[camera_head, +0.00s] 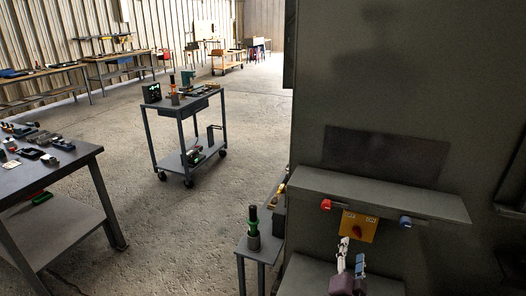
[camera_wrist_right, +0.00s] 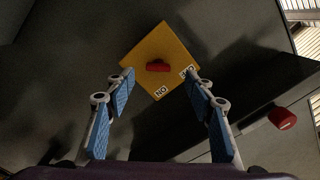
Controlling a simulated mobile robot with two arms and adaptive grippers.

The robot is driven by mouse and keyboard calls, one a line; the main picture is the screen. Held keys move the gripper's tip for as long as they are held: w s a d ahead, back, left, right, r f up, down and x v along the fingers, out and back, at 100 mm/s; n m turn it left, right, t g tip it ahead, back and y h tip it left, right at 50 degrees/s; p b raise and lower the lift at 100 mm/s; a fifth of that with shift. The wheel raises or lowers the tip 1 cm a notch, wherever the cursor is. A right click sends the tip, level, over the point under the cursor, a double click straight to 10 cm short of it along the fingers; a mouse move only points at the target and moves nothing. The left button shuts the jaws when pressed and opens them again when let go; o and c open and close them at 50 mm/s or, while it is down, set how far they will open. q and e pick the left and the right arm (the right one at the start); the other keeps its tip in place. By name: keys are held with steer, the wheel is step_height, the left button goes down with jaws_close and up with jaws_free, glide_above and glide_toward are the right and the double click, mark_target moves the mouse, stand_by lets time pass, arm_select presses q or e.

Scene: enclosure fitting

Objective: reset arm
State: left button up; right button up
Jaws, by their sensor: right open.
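My right gripper (camera_head: 350,262) is in front of the grey enclosure panel (camera_head: 385,100), just below a yellow plate (camera_head: 358,227) with a red knob in its middle. In the right wrist view, the gripper (camera_wrist_right: 160,105) is open and empty, its blue-padded fingers spread to either side of the yellow plate (camera_wrist_right: 160,60). The red knob (camera_wrist_right: 158,66) lies between and beyond the fingertips, apart from them as far as I can tell. My left gripper is not in view.
A red button (camera_head: 326,204) and a blue button (camera_head: 405,221) flank the plate under a projecting ledge (camera_head: 380,193). A small stand (camera_head: 256,246) holds a green-banded tool at left. A wheeled cart (camera_head: 185,107) and a cluttered workbench (camera_head: 50,172) stand farther left, with open floor between.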

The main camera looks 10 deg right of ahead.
steer(key=s+a+f+n+g+y, duration=0.1)
steer(key=s+a+n+y, duration=0.4)
steer(key=a, duration=0.3)
steer(key=s+a+f+n+g+y, duration=0.2)
steer(key=s+a+n+y, duration=0.2)
steer(key=a+n+y, duration=0.3)
steer(key=s+a+f+n+g+h, duration=0.15)
steer(key=s+g, duration=0.35)
steer(key=s, duration=0.8)
steer(key=s+a+n+g+h, duration=0.1)
steer(key=s+n+g, duration=0.25)
steer(key=s, duration=1.05)
step_height(320, 180, down, 28)
steer(key=s+g+b, duration=0.1)
steer(key=s+g, duration=0.1)
steer(key=s+d+f+b, duration=0.1)
steer(key=s+d+f, duration=0.1)
steer(key=s+f, duration=1.4)
steer(key=shift+s+d+f+g, duration=0.25)
steer(key=shift+d+g, duration=0.1)
steer(key=shift+g, duration=0.1)
